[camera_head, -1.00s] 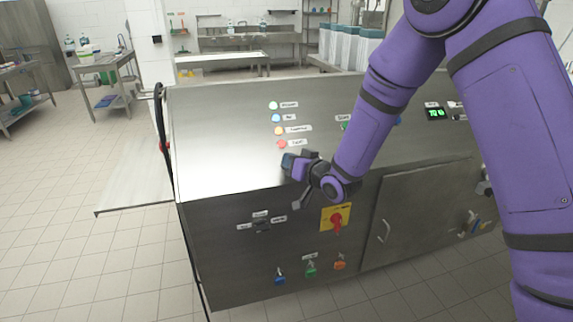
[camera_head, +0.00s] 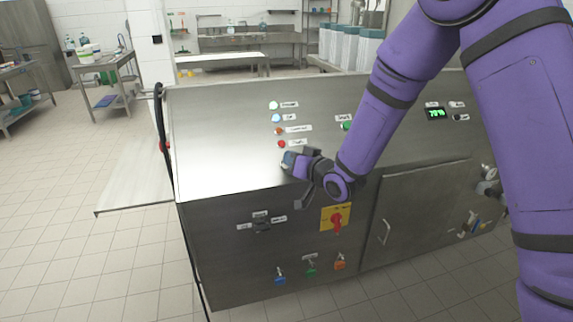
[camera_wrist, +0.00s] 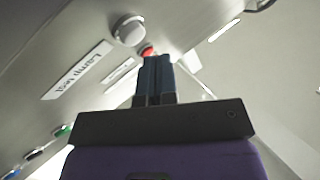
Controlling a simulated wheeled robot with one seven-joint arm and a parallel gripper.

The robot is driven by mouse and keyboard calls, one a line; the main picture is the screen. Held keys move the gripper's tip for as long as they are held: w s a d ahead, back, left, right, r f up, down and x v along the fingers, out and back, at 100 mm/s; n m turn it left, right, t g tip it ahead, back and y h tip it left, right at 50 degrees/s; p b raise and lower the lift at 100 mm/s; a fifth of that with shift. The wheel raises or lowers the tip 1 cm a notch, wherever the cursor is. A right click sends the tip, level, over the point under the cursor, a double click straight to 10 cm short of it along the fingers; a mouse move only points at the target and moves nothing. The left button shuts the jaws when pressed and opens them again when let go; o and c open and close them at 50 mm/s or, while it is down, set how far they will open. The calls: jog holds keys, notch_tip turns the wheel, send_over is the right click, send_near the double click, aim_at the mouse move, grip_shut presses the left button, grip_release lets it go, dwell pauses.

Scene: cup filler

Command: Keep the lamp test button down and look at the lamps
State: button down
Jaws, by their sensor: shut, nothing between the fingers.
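My gripper (camera_head: 287,162) is shut and empty at the front upper edge of the steel cabinet's sloped panel (camera_head: 225,145). In the wrist view the closed dark fingers (camera_wrist: 153,62) point at the panel. A round grey-white button (camera_wrist: 128,30) is just beyond and left of the tips, near the "Lamp test" label (camera_wrist: 78,70); they look apart from it. My gripper hides the button in the head view. In the lamp column, the white lamp (camera_head: 273,104) and blue lamp (camera_head: 276,118) look bright. The orange lamp (camera_head: 278,131) and red lamp (camera_head: 281,143) look dull.
A yellow plate with a red rotary switch (camera_head: 336,219) is on the front face below my gripper. Several key-like switches (camera_head: 310,267) sit lower. A green display (camera_head: 436,113) is at the panel's right. My arm covers part of the panel.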

jog(key=s+r, duration=0.1)
jog(key=s+d+r, duration=0.1)
jog(key=s+r, duration=0.1)
jog(key=shift+r, duration=0.25)
dwell(0.4)
jog(key=s+d+r+m+g+h, duration=0.1)
jog(key=s+d+r+h, duration=0.35)
jog(key=d+r, duration=0.4)
jog(key=s+d+r+m+g+h, duration=0.1)
jog(key=s+d+r+h, duration=0.35)
jog(key=d, duration=0.65)
jog(key=s+d+r+g, duration=0.1)
jog(key=s+d, duration=0.2)
jog(key=s, duration=0.5)
jog(key=s+d+r+m+g+h, duration=0.1)
jog(key=s+d+g, duration=0.1)
jog(key=s, duration=0.6)
jog(key=s+d+r+g, duration=0.2)
jog(key=s+d, duration=0.1)
jog(key=s, duration=0.5)
jog(key=shift+s+d+m+h, duration=0.2)
jog(key=shift+d+m+h, duration=0.1)
jog(key=shift+m+h, duration=0.1)
